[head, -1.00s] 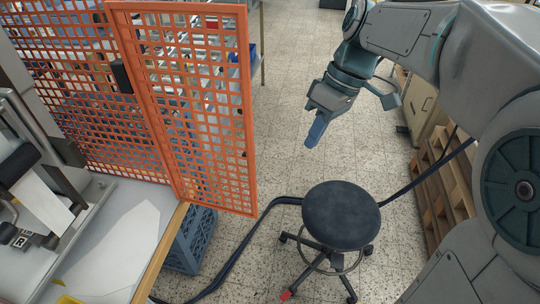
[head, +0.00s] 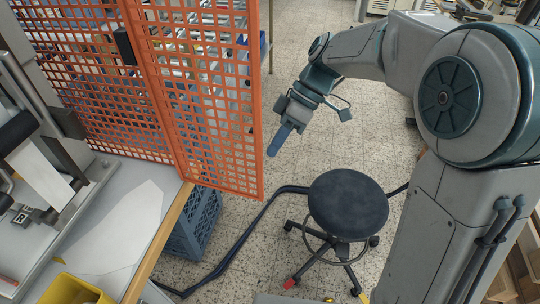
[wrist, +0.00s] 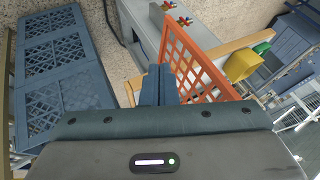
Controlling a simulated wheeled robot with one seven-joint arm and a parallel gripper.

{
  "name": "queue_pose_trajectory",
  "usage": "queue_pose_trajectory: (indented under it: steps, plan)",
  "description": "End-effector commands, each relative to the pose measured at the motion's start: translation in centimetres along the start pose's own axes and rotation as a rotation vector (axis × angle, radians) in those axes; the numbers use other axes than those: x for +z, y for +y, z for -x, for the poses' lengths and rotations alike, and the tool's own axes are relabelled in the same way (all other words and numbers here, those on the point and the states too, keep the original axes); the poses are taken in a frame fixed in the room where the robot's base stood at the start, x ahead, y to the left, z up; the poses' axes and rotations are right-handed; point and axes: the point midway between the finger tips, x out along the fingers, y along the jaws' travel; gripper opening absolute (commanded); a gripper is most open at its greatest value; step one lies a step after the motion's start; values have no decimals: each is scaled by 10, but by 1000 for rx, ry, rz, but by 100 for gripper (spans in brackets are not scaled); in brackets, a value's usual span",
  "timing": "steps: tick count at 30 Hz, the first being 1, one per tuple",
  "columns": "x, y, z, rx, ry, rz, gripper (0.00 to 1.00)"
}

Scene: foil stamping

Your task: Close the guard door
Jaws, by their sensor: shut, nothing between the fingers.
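The guard door (head: 205,104) is an orange mesh panel with a solid orange frame. In the head view it stands swung out past the bench's right edge, at an angle to the orange mesh panel (head: 92,105) behind it. A black fitting (head: 124,46) sits near where the two meet. My gripper (head: 273,150) is just right of the door's outer edge, its blue fingers together and empty. In the wrist view the fingers (wrist: 158,84) point toward the door (wrist: 193,62), which stands just right of them. I cannot tell whether they touch it.
A black stool (head: 347,205) stands in the aisle below my gripper. A blue crate (head: 195,225) is under the bench (head: 120,235), and dark cables (head: 238,240) cross the speckled floor. A yellow bin (head: 72,290) sits at the bench's front. The floor behind my gripper is clear.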

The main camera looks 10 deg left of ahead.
Motion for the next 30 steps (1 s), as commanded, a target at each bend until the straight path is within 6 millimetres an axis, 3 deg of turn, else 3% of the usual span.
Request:
queue_pose_trajectory:
  steps: [1,10,30]
  plan:
    - [0,-3,-9,-3,-2,0,0]
    - [0,-32,-22,1,0,0,0]
    - [5,-33,-22,23,23,-42,0]
